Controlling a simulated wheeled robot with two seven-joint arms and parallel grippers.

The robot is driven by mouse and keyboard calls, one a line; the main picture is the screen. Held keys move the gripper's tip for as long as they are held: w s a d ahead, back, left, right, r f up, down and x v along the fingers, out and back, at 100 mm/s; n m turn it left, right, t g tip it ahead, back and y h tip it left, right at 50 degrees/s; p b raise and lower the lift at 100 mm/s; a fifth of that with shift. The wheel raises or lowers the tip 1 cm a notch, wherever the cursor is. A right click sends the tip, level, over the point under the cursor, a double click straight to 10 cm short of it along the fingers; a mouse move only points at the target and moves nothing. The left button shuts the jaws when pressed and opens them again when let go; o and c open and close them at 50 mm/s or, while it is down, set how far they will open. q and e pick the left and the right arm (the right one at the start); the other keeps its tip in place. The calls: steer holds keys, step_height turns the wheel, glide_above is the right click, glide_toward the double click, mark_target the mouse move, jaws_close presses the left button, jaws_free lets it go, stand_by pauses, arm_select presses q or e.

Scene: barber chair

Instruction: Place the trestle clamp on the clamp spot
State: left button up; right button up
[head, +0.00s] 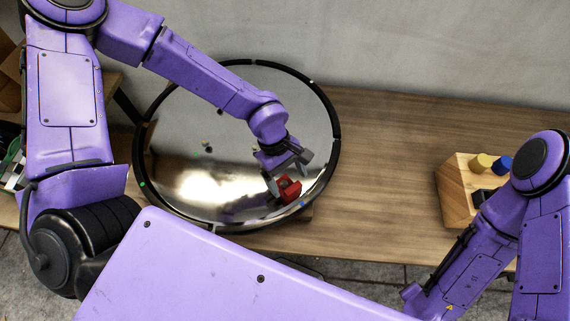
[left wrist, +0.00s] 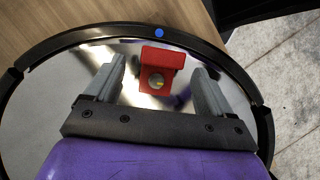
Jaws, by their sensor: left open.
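The red trestle clamp (head: 289,189) sits at the near right part of the round mirror, just inside its black rim. A blue dot (head: 304,204) marks the rim beside the clamp and shows in the left wrist view too (left wrist: 158,33). Which mark is the clamp spot I cannot tell. My right gripper is out of view.
The round mirror (head: 185,115) fills the left of the wooden table (head: 385,150), with green and white rim marks. A wooden block (head: 457,198) with yellow and blue pieces stands at the right, near my right arm. The table between is clear.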

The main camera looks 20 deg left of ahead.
mark_target(281, 180)
arm_select(q)
steer(key=v, duration=0.7)
steer(key=shift+a+r, duration=0.15)
steer(key=shift+r, duration=0.05)
